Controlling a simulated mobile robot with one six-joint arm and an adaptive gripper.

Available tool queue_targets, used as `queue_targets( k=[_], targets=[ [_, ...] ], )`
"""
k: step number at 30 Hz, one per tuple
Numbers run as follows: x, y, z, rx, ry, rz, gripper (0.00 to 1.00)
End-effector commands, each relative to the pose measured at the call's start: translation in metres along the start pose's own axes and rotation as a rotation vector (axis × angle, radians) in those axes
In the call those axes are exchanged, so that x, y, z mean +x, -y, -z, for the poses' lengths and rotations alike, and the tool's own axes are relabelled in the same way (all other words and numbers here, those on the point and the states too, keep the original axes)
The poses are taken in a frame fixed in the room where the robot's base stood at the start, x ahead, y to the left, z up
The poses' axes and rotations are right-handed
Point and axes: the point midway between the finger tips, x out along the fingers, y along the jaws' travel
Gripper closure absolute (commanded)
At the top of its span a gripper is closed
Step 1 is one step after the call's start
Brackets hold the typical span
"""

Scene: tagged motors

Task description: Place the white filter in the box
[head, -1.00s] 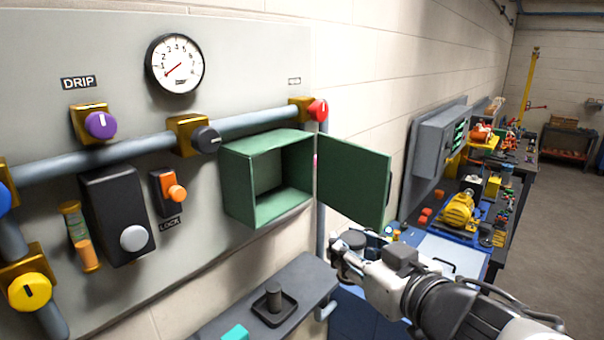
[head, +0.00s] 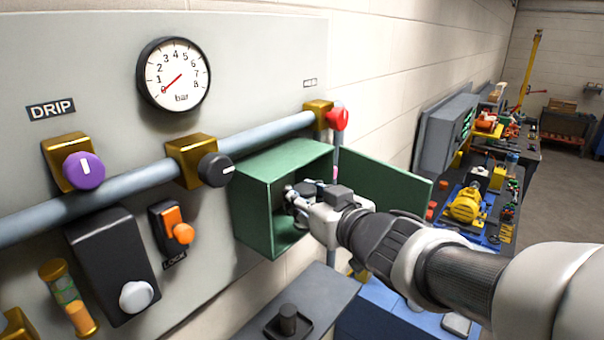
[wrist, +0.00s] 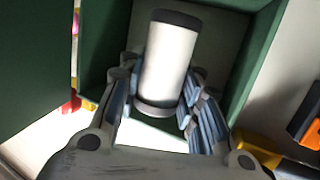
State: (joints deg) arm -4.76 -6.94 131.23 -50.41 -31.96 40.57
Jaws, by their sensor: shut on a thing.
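The white filter (wrist: 168,62) is a white cylinder with dark end caps. In the wrist view it stands between the fingers of my gripper (wrist: 160,90), which is shut on it. The green box (head: 253,215) is fixed at the wall panel's right edge, its door (head: 390,185) swung open to the right. In the head view my gripper (head: 298,193) reaches into the box's opening. The filter is hard to make out there. In the wrist view the box walls (wrist: 102,35) surround the filter; whether it touches the box floor cannot be told.
A pipe (head: 262,130) with a black knob (head: 215,170) and a red knob (head: 338,119) runs above the box. An orange lock switch (head: 180,230) is to its left. A grey shelf (head: 320,300) with a dark holder (head: 288,320) lies below. The open door stands close behind my arm.

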Motion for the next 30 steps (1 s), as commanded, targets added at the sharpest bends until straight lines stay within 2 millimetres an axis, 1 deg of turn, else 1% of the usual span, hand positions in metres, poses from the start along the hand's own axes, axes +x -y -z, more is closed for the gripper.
queue_targets(
  k=[1,3,6,10,12,15,18,20,27,30],
  targets=[
    [0.013,0.001,0.002,0.002,0.001,0.003,0.97],
    [0.027,0.001,0.005,0.000,0.000,0.003,0.97],
    [0.040,0.000,0.009,0.000,0.001,0.001,0.97],
    [0.049,0.000,0.011,0.000,0.000,0.000,0.97],
    [0.058,0.000,0.013,0.000,-0.001,0.001,0.97],
    [0.059,0.000,-0.009,0.003,0.003,-0.001,0.97],
    [0.062,0.000,-0.020,0.002,0.001,-0.001,0.97],
    [0.062,0.000,-0.023,0.001,0.000,-0.001,0.97],
    [0.062,-0.001,-0.022,0.000,-0.002,-0.001,0.97],
    [0.062,-0.001,-0.025,0.000,-0.001,-0.001,0.97]
  ],
)
